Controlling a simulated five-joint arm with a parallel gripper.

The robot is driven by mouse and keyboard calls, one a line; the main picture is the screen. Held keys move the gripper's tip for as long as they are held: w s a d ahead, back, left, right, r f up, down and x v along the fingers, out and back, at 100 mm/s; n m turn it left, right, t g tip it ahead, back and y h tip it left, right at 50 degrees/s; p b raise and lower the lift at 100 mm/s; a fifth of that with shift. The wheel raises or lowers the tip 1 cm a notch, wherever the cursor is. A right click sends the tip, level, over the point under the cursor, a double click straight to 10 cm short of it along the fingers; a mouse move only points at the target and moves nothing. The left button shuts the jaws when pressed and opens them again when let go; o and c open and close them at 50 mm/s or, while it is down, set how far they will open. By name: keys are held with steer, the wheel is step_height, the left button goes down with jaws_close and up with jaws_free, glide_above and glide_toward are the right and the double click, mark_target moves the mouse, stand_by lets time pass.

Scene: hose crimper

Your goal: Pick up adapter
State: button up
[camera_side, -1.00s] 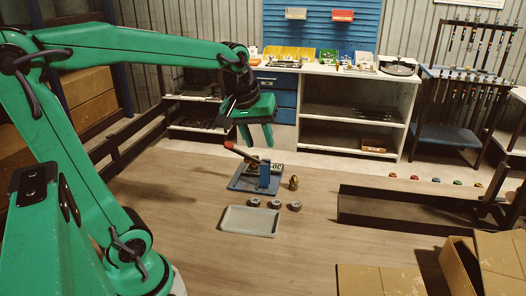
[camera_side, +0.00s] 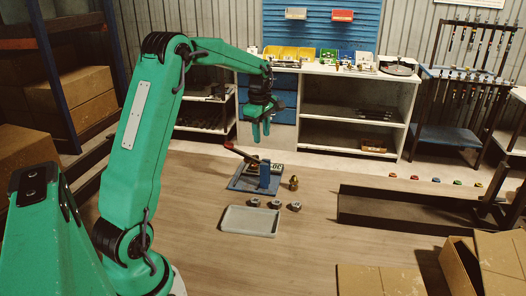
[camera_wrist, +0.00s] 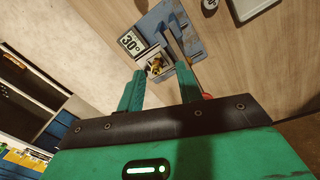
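A small brass fitting (camera_side: 293,183), likely the adapter, stands upright on the floor to the right of the crimper in the side view. The crimper (camera_side: 265,176) has a blue base plate and a red-ended lever (camera_side: 240,152); it also shows in the wrist view (camera_wrist: 187,40). My gripper (camera_side: 261,136) hangs above and behind the crimper, fingers pointing down. In the wrist view my gripper (camera_wrist: 160,68) has its fingers apart with nothing held. A brass-coloured piece (camera_wrist: 156,66) shows between them, at the crimper; I cannot tell whether it is the same fitting.
Several grey nuts (camera_side: 275,204) lie between the crimper and a grey tray (camera_side: 249,232). A dark metal bed (camera_side: 385,211) lies to the right, cardboard boxes (camera_side: 475,265) at front right. A white workbench (camera_side: 350,105) stands behind.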

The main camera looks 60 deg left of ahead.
steer(key=a+f+n, duration=0.1)
steer(key=a+f, duration=0.1)
steer(key=a+f+n, duration=0.3)
steer(key=a+f, duration=0.1)
steer(key=a, duration=0.1)
steer(key=shift+w+f+g, duration=0.3)
steer(key=shift+w+g, duration=0.05)
steer(key=shift+g, duration=0.05)
steer(key=shift+f, duration=1.3)
steer(key=shift+w+f, duration=0.1)
steer(key=shift+f, duration=2.5)
jaws_close()
steer(key=shift+r, duration=0.1)
